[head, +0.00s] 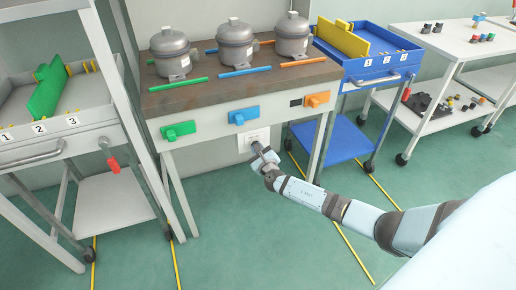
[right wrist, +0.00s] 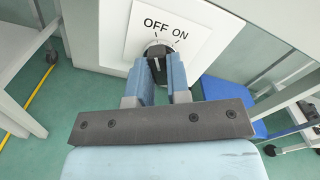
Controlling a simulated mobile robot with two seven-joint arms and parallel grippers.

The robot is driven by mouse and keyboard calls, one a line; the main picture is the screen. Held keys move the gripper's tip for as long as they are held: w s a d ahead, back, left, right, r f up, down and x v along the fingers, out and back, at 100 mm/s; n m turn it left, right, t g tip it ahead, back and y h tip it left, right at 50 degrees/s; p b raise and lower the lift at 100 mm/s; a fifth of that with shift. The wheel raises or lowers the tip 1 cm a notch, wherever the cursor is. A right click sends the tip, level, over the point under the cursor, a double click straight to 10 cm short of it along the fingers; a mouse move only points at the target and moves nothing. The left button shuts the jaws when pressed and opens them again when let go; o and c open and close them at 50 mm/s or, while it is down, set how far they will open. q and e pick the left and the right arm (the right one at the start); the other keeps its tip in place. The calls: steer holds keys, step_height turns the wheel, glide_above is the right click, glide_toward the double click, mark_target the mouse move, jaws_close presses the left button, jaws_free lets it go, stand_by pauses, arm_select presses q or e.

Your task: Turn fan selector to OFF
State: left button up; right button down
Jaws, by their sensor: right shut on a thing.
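The fan selector (right wrist: 157,52) is a dark knob on a white plate (right wrist: 130,38) marked OFF at upper left and ON at upper right. In the head view the plate (head: 245,142) is on the wall under the workbench. My right gripper (right wrist: 164,75) is shut on the knob, one blue finger on each side. The knob stands close to upright in the right wrist view; its pointer is partly hidden, so I cannot tell its exact setting. In the head view my right gripper (head: 259,150) reaches the plate from the lower right. My left gripper is not in view.
A workbench (head: 200,98) with three grey compressors (head: 235,45) and green, blue and orange blocks on its front stands above the plate. A blue cart (head: 360,70) is to its right, a grey cart (head: 50,135) to its left. The green floor in front is clear.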

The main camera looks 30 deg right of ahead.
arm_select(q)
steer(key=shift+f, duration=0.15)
arm_select(e)
steer(key=c, duration=1.1)
jaws_free()
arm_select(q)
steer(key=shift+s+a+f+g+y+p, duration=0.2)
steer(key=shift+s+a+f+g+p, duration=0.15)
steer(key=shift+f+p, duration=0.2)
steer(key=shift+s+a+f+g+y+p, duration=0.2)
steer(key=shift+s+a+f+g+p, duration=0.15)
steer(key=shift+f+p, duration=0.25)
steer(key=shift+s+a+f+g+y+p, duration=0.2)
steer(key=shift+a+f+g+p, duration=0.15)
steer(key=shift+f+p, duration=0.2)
arm_select(e)
steer(key=shift+v, duration=6.95)
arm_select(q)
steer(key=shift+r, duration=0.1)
arm_select(e)
steer(key=shift+d, duration=0.1)
